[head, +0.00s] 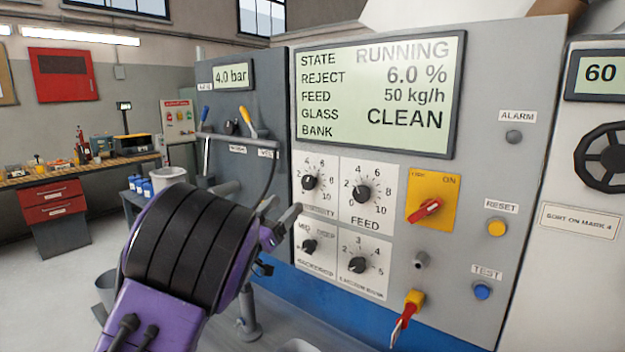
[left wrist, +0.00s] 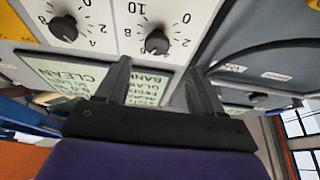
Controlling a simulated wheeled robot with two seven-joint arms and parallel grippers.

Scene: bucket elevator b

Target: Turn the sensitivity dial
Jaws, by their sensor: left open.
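The sensitivity dial (head: 310,182) is a black round knob on a white plate, at the upper left of a block of dials in the head view. Part of its label is hidden behind my gripper. My left gripper (head: 283,207) is open and empty, just below and left of this dial, with its fingers towards the panel. In the left wrist view the panel appears upside down. The sensitivity dial (left wrist: 157,42) shows there beyond the open fingertips (left wrist: 158,66), roughly in line with the gap between them, and not gripped. My right gripper is not in view.
The feed dial (head: 361,193) is right of it, with the backdrop dial (head: 309,246) and ejector bank dial (head: 357,265) below. A red switch (head: 425,210) is further right. A display (head: 380,95) is above. Levers (head: 247,122) project from the dark panel at left.

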